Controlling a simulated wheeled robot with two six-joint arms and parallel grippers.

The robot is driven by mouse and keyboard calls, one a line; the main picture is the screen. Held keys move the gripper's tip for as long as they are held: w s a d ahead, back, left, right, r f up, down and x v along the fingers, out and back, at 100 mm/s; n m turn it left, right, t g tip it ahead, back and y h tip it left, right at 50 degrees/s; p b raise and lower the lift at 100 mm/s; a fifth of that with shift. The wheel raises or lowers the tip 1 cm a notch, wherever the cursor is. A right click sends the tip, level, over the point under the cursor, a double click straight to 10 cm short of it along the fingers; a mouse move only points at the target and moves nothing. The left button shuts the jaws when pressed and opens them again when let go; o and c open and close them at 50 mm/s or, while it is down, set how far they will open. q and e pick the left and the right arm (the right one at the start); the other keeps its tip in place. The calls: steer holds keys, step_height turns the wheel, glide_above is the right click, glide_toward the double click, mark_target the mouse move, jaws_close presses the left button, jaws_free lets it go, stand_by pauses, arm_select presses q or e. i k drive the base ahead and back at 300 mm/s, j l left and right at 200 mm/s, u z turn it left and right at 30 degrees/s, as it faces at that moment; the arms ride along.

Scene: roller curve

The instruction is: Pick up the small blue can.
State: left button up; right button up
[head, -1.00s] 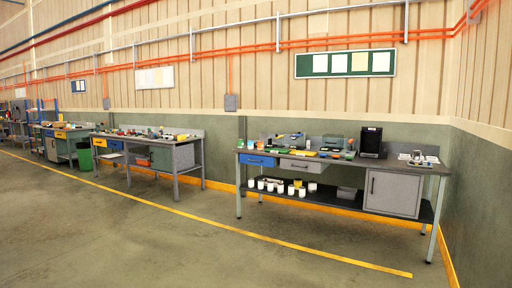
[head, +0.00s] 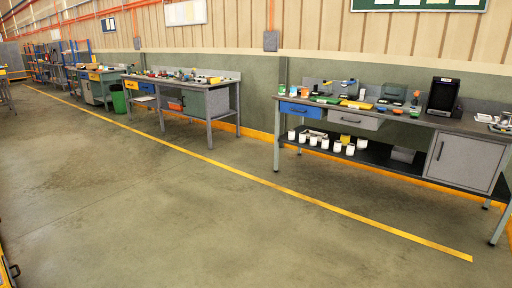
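I cannot make out a small blue can for certain in the head view. Several small items stand on top of the right workbench (head: 375,114), too small to tell apart well. Several white cans (head: 325,143) and a yellow one (head: 345,139) stand on its lower shelf. Another workbench (head: 203,83) farther left also carries many small items. Neither of my grippers is in view.
The right workbench has a blue drawer (head: 303,111) and a grey cabinet (head: 463,159). A green bin (head: 119,102) stands by the far benches. A yellow line (head: 300,196) crosses the floor. The grey floor (head: 180,220) in front is clear.

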mark_target(293, 89)
steer(key=i, duration=5.05)
